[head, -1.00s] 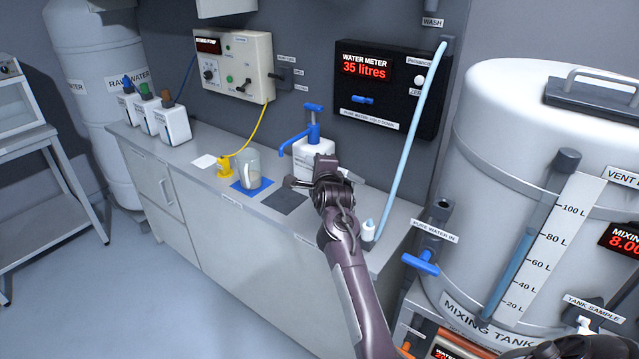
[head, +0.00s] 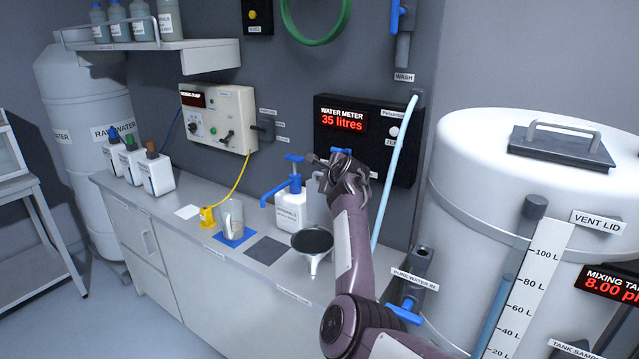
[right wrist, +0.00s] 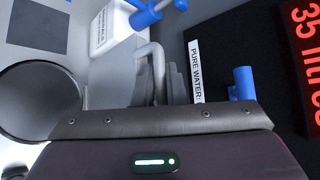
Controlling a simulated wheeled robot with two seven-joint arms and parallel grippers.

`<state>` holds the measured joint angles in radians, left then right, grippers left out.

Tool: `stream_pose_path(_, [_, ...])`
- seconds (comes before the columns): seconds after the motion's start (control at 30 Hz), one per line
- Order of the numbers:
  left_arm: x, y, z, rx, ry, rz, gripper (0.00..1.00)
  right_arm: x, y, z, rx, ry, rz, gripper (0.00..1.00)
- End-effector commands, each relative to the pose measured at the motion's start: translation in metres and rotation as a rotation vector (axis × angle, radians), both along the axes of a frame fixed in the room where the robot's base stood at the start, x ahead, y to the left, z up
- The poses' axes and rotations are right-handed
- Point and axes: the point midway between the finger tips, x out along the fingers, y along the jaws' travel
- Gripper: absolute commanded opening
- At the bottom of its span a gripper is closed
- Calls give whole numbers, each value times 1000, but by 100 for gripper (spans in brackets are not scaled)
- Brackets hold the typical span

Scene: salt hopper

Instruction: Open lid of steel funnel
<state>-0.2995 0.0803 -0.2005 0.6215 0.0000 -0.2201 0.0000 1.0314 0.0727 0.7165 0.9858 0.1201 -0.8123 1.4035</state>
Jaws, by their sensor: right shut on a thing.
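The steel funnel (head: 312,243) stands on the counter, its round top dark inside a pale metal rim. In the right wrist view the funnel (right wrist: 38,100) is at the left, partly cut off. My right gripper (head: 322,163) is above and behind the funnel, in front of the water meter, and apart from the funnel's rim. It is shut on a grey handle (right wrist: 155,62), a bent bar in the right wrist view; the fingertips are mostly hidden. I cannot tell whether this handle belongs to the lid. My left gripper is out of view.
A white bottle with a blue pump (head: 294,208) stands left of my gripper, near a grey mat (head: 265,250) and a clear jug (head: 231,216). The water meter (head: 358,128) is close behind my gripper. The mixing tank (head: 480,215) stands at the right.

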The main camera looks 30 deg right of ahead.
Motion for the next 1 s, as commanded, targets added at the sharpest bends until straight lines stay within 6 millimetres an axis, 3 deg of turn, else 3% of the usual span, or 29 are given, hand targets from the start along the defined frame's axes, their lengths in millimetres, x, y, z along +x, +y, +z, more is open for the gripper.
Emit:
stream_pose_path(0.23, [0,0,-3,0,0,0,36,4,-12,-1,-8,-1,0,0])
stream_pose_path(0.8, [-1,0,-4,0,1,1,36,6,-14,-3,-9,1,1,0])
stream_pose_path(0.83, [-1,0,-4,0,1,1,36,6,-14,-3,-9,1,1,15])
stream_pose_path(1.0, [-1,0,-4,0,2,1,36,6,-14,-3,-8,0,0,33])
